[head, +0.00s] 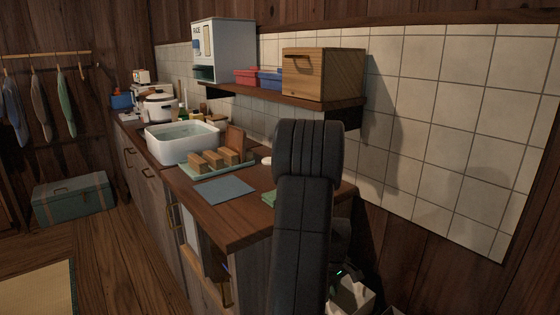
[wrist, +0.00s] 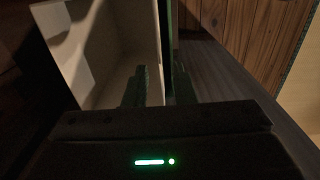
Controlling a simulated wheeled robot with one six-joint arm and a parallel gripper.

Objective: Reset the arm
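My arm rises in front of the counter's near end in the head view, folded over at its top. My gripper (wrist: 160,88) shows in the wrist view with its two dark fingers apart and a gap between them. A thin dark green strip runs up the picture through that gap; I cannot tell what it is, and I see neither finger clearly touching it. In the head view the gripper is mostly hidden behind my arm, low beside the counter's end, with a small green light showing. A pale open box (wrist: 105,45) is just left of the fingers in the wrist view.
The wooden counter (head: 240,228) holds a white basin (head: 182,155), a tray with wooden blocks (head: 190,171) and a blue-grey mat (head: 224,190). A shelf (head: 290,96) with a wooden box (head: 322,75) is above. A pale box (head: 352,297) stands low by the gripper.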

